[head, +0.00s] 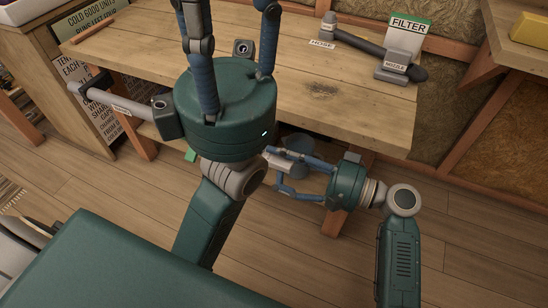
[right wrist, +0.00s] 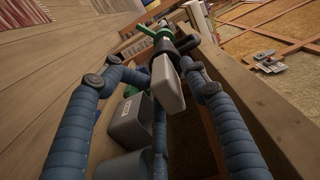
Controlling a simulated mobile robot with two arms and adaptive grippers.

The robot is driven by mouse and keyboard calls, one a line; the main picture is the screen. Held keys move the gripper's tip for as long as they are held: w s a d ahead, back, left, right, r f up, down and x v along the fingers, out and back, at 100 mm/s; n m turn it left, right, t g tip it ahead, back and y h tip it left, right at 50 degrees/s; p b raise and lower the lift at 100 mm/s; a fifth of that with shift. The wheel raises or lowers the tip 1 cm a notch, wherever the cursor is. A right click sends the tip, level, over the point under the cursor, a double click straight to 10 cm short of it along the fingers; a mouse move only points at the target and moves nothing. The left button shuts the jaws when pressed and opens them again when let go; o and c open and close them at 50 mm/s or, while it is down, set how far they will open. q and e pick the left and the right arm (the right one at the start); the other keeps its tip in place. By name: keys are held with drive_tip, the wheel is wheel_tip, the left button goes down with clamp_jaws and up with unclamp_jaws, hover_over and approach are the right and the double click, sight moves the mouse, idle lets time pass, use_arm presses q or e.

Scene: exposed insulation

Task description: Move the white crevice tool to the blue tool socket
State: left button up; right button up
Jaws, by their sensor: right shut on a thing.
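My right gripper (head: 276,168) is low in front of the bench, pointing left. It is shut on a pale whitish piece, which I take to be the white crevice tool (right wrist: 168,84); it shows between the blue fingers in the right wrist view. In the head view the fingers hide most of it. My left gripper (head: 232,45) is large in the middle, its blue fingers spread and pointing up, nothing seen between them; its tips are cut off by the top edge. I cannot make out the blue tool socket clearly in either view.
The wooden bench (head: 345,105) carries a dark tube labelled HOSE (head: 350,40) and a FILTER box (head: 406,38) at the back. A labelled grey tube (head: 120,107) sits at its left front. A grey box (right wrist: 130,122) is close to my right fingers. Open floor lies in front.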

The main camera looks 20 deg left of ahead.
sight(294, 163)
drive_tip(key=shift+w+a+r, duration=0.1)
drive_tip(key=shift+w+r, duration=0.1)
drive_tip(key=shift+r, duration=0.65)
clamp_jaws()
drive_tip(key=shift+d, duration=0.8)
drive_tip(key=shift+d+p, duration=0.4)
drive_tip(key=shift+d, duration=0.2)
drive_tip(key=shift+s+d+f, duration=0.15)
drive_tip(key=shift+d+f, duration=0.05)
drive_tip(key=shift+d, duration=0.35)
drive_tip(key=shift+s+d+f, duration=0.1)
drive_tip(key=shift+d+f, duration=0.05)
drive_tip(key=shift+d, duration=0.35)
